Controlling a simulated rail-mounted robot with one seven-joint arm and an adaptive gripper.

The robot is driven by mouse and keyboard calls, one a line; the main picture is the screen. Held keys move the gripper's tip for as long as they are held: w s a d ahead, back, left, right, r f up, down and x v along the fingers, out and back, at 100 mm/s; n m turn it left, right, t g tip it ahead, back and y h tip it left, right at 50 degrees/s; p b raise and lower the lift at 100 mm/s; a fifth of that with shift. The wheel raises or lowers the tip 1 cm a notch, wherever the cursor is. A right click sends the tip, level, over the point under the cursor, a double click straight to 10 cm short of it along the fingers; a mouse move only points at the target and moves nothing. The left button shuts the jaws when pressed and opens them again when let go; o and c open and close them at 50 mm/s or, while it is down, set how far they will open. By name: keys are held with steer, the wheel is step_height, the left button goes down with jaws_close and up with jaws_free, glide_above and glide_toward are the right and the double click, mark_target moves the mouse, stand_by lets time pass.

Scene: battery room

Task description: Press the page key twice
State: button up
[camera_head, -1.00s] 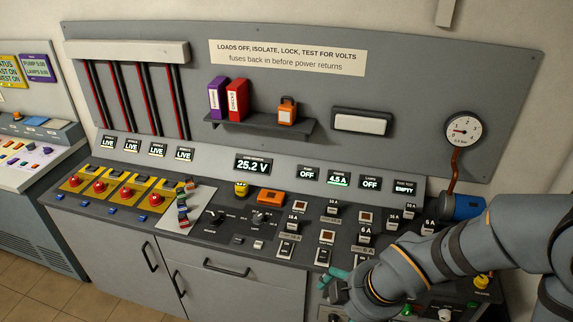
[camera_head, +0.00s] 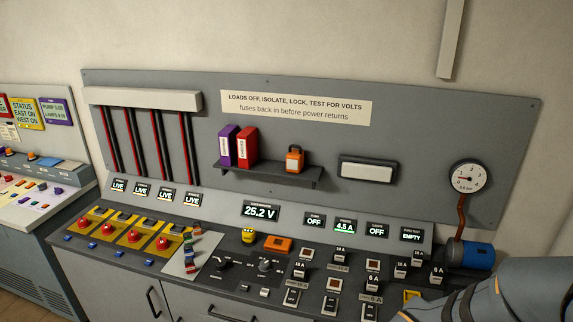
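I cannot make out which control is the page key; no such label is legible. A lit display (camera_head: 261,210) reading 25.2 V stands at the middle of the console's sloped strip. On the deck below it are a rotary knob (camera_head: 265,266) and two small pale keys, one on the left (camera_head: 246,291) and one on the right (camera_head: 264,293). My gripper is out of view; only a grey part of my arm shows at the lower right corner.
Red buttons on yellow plates (camera_head: 124,231) line the left deck. A yellow item (camera_head: 248,237) and an orange box (camera_head: 277,244) sit mid-deck. Several fuse switches (camera_head: 331,306) fill the right. A shelf (camera_head: 262,176) holds binders.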

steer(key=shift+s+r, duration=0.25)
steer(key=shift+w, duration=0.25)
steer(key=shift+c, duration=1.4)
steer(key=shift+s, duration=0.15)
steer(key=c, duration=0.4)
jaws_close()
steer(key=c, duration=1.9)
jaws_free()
